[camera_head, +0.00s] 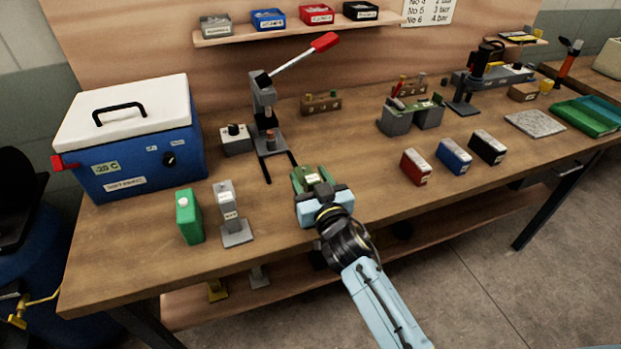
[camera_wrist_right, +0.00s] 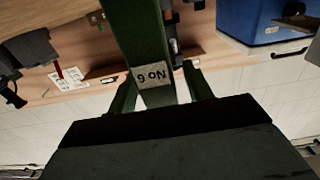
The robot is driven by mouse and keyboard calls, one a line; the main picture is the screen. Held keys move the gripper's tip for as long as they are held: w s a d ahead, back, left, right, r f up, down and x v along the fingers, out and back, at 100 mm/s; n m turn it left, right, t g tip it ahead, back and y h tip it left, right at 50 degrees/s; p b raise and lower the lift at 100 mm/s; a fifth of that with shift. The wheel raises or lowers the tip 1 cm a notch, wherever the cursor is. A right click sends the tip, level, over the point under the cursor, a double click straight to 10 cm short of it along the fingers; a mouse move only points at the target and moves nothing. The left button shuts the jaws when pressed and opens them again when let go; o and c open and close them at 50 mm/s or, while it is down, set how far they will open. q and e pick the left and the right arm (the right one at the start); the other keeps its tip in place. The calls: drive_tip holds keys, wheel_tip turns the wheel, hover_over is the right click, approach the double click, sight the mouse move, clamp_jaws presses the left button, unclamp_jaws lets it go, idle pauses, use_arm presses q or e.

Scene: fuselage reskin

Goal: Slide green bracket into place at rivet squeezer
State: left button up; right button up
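The green bracket (camera_head: 309,176) is at the fingers of my right gripper (camera_head: 318,188), near the table's front middle. In the right wrist view the bracket (camera_wrist_right: 147,45) extends away from the gripper, its "No 6" label upside down; the gripper appears shut on it. The fingertips are partly hidden. The rivet squeezer (camera_head: 264,100), a grey upright press with a red-tipped lever, stands behind and left of the bracket. Two dark rails (camera_head: 281,166) run forward from its base. The bracket is apart from the press, to the right of and in front of the rails. My left gripper is out of view.
A small grey box (camera_head: 236,141) sits beside the press. Red, blue and black boxes (camera_head: 454,157) stand to the right. Table space behind the bracket is clear.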

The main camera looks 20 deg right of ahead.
drive_tip(key=shift+r, duration=0.1)
drive_tip(key=shift+s, duration=0.15)
drive_tip(key=s, duration=1.1)
drive_tip(key=shift+s+d, duration=0.25)
drive_tip(key=shift+s, duration=0.1)
drive_tip(key=shift+r, duration=0.1)
drive_tip(key=s+a+f+n+g, duration=0.1)
drive_tip(key=s+f+g, duration=0.15)
drive_tip(key=f, duration=0.75)
drive_tip(key=s+f+g, duration=0.1)
drive_tip(key=f+g, duration=0.2)
drive_tip(key=f, duration=0.7)
drive_tip(key=s+d+f+g, duration=0.1)
drive_tip(key=s+f+g, duration=0.2)
drive_tip(key=s+f, duration=0.6)
drive_tip(key=s+d+f+n+g, duration=0.1)
drive_tip(key=s+f+g, duration=0.3)
drive_tip(key=s+f, duration=0.6)
wheel_tip(320, 180, down, 4)
drive_tip(key=shift+s+d, duration=0.2)
drive_tip(key=shift+d, duration=0.6)
drive_tip(key=shift+o, duration=0.4)
drive_tip(key=s+d+f+g, duration=0.2)
drive_tip(key=s+f, duration=0.1)
drive_tip(key=s, duration=0.4)
drive_tip(key=s+d+f+g, duration=0.2)
drive_tip(key=s+d+f, duration=0.1)
drive_tip(key=s, duration=0.5)
drive_tip(key=shift+s+h, duration=0.3)
